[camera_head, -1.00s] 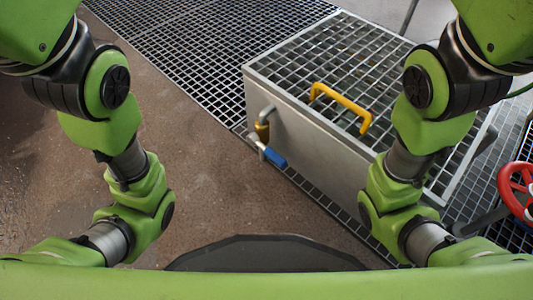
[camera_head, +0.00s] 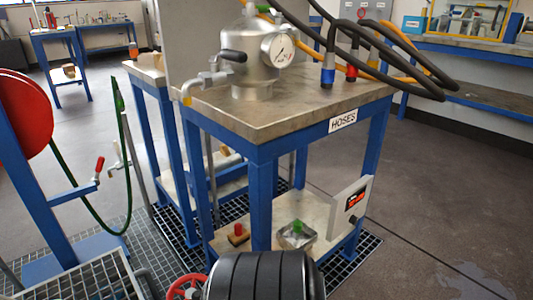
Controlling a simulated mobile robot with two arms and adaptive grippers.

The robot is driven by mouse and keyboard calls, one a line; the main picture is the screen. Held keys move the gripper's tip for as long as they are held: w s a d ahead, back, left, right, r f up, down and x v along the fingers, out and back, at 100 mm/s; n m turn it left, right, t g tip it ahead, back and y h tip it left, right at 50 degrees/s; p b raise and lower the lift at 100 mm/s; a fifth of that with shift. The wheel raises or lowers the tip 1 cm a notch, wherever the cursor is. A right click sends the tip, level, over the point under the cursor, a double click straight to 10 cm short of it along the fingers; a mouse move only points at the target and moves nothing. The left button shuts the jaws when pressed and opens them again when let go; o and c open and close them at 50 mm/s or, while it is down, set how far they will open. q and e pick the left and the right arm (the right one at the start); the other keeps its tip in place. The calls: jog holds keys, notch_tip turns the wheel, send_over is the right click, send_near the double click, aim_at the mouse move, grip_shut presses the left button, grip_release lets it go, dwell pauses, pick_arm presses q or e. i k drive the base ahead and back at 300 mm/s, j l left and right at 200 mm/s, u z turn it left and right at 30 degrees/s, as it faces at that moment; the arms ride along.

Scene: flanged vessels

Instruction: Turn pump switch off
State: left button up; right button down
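A grey panel (camera_head: 350,208) with a black and red label and a small dark knob is fixed at the right end of the blue table's lower shelf. It may carry the pump switch; its on or off position is too small to tell. On the lower shelf there is a green knob (camera_head: 297,226) on a greyish block and a red knob (camera_head: 238,230) on a brown base. Neither of my grippers is in view. A black ribbed part at the bottom middle, probably mine, hides part of the area before the shelf.
The blue table (camera_head: 262,152) bears a metal vessel (camera_head: 252,62) with a gauge and black hoses (camera_head: 330,45). A red handwheel (camera_head: 187,287) is low in front. A red reel (camera_head: 22,118) with green hose stands left. Floor at right (camera_head: 440,190) is clear.

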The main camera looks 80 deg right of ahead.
aim_at(354, 219)
jog(key=z, duration=3.4)
